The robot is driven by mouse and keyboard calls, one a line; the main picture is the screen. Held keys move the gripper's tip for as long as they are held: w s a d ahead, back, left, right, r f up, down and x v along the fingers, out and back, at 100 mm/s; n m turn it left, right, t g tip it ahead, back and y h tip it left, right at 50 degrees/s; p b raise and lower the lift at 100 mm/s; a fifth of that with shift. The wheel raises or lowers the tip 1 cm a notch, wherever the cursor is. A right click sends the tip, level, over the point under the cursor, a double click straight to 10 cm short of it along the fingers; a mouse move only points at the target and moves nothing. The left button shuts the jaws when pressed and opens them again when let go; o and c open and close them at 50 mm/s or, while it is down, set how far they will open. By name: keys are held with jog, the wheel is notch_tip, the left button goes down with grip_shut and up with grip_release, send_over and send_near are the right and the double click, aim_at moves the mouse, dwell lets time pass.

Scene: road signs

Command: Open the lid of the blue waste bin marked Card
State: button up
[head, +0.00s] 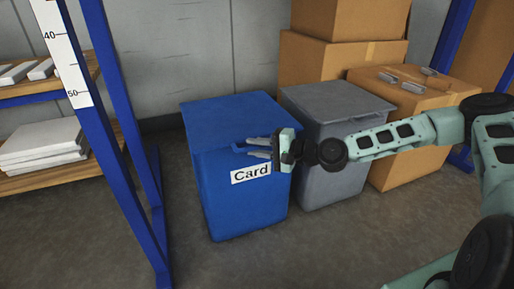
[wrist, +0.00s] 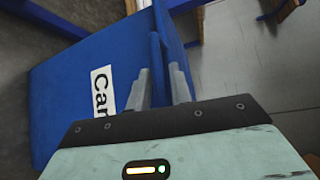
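The blue waste bin (head: 235,205) marked Card stands on the floor in the middle of the head view, its lid (head: 228,116) down. The white Card label (head: 251,173) is on its front and also shows, turned sideways, in the wrist view (wrist: 103,90). A blue handle (head: 238,149) juts from the lid's front edge; it shows in the wrist view (wrist: 157,50) too. My gripper (head: 255,148) is at this handle, coming from the right. Its two fingers (wrist: 163,78) are apart, one on each side of the handle's line. Whether they touch it I cannot tell.
A grey bin (head: 340,165) stands close on the right of the blue one. Cardboard boxes (head: 425,135) are stacked behind and right. A blue-posted shelf (head: 115,120) with white packs stands at left. The floor (head: 270,260) in front is clear.

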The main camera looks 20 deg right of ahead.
grip_shut()
jog(key=shift+r, duration=0.1)
